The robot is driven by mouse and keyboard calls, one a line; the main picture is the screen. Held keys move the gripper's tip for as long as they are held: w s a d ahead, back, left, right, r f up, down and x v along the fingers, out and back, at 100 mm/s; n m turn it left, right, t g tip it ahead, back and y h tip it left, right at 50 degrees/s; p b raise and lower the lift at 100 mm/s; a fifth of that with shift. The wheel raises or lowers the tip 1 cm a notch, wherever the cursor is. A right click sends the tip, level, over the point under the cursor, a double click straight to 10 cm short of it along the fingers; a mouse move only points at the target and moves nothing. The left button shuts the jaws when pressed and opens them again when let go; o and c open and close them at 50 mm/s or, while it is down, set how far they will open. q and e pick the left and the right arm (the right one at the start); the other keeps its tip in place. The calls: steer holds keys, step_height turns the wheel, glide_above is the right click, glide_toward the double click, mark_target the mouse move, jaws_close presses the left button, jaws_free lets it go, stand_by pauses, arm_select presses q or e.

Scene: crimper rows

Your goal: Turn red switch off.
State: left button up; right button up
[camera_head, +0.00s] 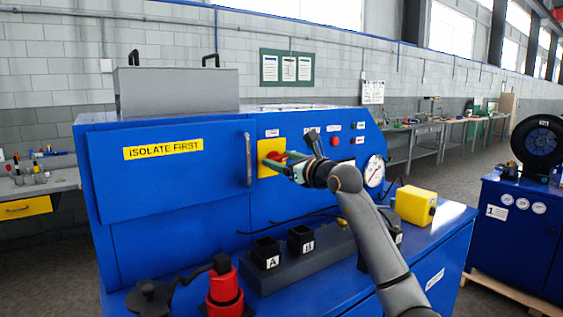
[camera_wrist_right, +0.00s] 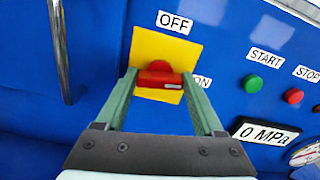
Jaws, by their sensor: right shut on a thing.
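The red switch (camera_head: 277,156) sits on a yellow plate (camera_head: 264,146) on the front of the blue machine. In the right wrist view the red switch (camera_wrist_right: 158,76) lies roughly level across the yellow plate (camera_wrist_right: 160,46). An OFF label (camera_wrist_right: 174,22) is above it. An ON label (camera_wrist_right: 202,81), partly hidden by a finger, is to its right. My right gripper (camera_wrist_right: 160,80) is shut on the switch, one green finger at each end of it. In the head view my right gripper (camera_head: 281,163) reaches it from the right. My left gripper is out of view.
Right of the switch are a green START button (camera_wrist_right: 252,84), a red STOP button (camera_wrist_right: 293,96), a 0 MPa display (camera_wrist_right: 264,132) and a gauge (camera_head: 374,171). A vertical door handle (camera_head: 248,160) stands close on the left. Black holders (camera_head: 266,251) and a red tool (camera_head: 224,291) are below.

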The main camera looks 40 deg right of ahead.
steer(key=n, duration=0.4)
steer(key=shift+n+b, duration=0.3)
steer(key=shift+b, duration=0.1)
steer(key=n, duration=0.3)
steer(key=shift+a+n, duration=0.1)
steer(key=shift+n, duration=0.3)
steer(key=n, duration=0.4)
steer(key=shift+f, duration=0.1)
steer(key=shift+f+n, duration=0.1)
steer(key=shift+n, duration=1.9)
steer(key=o, duration=1.4)
